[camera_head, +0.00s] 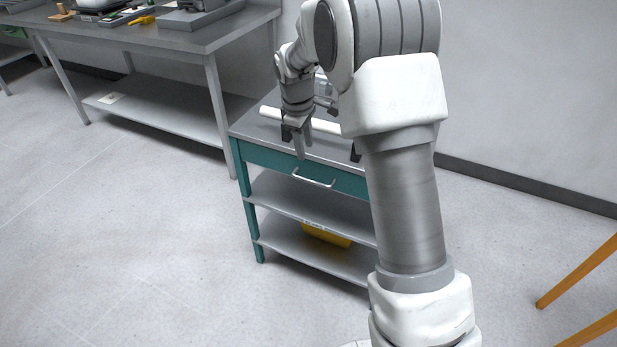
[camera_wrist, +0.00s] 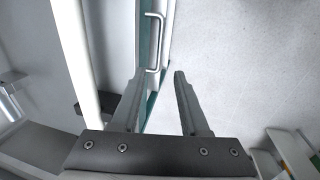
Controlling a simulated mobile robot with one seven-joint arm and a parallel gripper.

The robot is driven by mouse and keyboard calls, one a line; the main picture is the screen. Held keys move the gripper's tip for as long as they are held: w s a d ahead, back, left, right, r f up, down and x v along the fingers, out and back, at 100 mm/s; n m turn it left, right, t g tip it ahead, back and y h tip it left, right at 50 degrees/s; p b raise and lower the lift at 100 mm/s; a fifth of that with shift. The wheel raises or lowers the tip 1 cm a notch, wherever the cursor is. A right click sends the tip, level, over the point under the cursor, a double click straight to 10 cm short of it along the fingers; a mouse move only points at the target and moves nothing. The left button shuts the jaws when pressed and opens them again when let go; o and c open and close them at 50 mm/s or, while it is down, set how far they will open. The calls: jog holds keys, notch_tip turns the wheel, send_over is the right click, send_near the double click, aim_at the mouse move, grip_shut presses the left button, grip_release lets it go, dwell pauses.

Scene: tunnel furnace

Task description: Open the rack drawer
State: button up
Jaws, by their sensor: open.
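The rack is a teal-framed unit with a grey top and lower shelves. Its teal drawer (camera_head: 266,157) sits just under the top and looks shut. The drawer's silver bar handle (camera_head: 314,181) shows on its front; it also shows in the wrist view (camera_wrist: 158,42), beyond the fingertips. My gripper (camera_head: 296,138) is above the rack's front edge, up and to the left of the handle. In the wrist view my gripper (camera_wrist: 160,74) is open and empty, with its two fingers apart, and it does not touch the handle.
A white tube (camera_head: 270,112) lies on the rack top. A yellow bin (camera_head: 326,236) stands on a lower shelf. A grey workbench (camera_head: 150,38) with several items stands at the left. Orange-brown legs (camera_head: 580,270) show at the right. The floor before the rack is clear.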

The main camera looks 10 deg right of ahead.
aim_at(309, 180)
jog(key=f+b, duration=0.1)
jog(key=f, duration=0.3)
jog(key=w+d+f+b, duration=0.1)
jog(key=f, duration=0.3)
jog(key=w+f, duration=0.1)
jog(key=f, duration=0.3)
jog(key=shift+d+f+b, duration=0.25)
jog(key=shift+b, duration=0.15)
grip_shut()
dwell(0.7)
